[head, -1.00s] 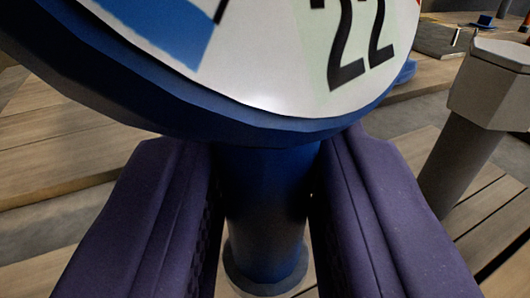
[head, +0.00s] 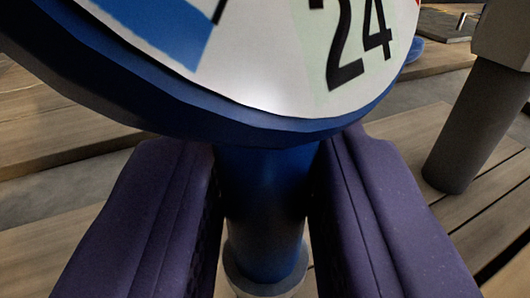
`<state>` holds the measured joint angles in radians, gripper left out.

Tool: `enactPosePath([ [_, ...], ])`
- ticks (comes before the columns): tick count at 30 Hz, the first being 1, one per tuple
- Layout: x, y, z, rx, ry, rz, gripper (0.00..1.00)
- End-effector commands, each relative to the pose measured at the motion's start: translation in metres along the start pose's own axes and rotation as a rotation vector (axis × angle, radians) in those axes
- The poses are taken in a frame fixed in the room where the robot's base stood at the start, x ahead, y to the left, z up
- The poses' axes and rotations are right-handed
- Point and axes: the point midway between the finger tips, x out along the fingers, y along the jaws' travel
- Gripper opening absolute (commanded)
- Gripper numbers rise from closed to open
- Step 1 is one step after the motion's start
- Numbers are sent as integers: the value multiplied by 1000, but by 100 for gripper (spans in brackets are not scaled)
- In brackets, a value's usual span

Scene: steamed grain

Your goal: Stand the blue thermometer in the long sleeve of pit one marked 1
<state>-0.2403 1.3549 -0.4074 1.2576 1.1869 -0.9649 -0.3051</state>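The blue thermometer (head: 262,205) fills the middle of the head view. Its large round dial, white with a blue-marked part and showing "24", is cut off by the top edge. Its thick blue stem runs down between the two purple fingers of my gripper (head: 264,210). My gripper is shut on this stem. A pale grey ring (head: 262,285) shows round the stem's lower end at the bottom of the view. I cannot tell whether it is a sleeve's mouth or part of the thermometer. No mark 1 is visible, and the stem's tip is hidden.
A grey post (head: 470,130) with a wider head stands on wooden planks (head: 400,145) to the right. Planks with grey gaps lie at left. A flat grey item (head: 445,25) and a blue thing (head: 414,50) show at the upper right.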

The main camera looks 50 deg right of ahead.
Motion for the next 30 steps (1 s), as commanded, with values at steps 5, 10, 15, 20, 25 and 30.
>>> enactPosePath([
  [5,0,0,5,1,2,0,36],
  [10,0,0,4,1,1,0,59],
  [15,0,0,5,0,0,0,59],
  [20,-9,0,4,-1,-1,0,59],
  [25,-41,-1,2,-3,-3,-2,59],
  [30,-68,-1,3,-1,-2,-1,59],
])
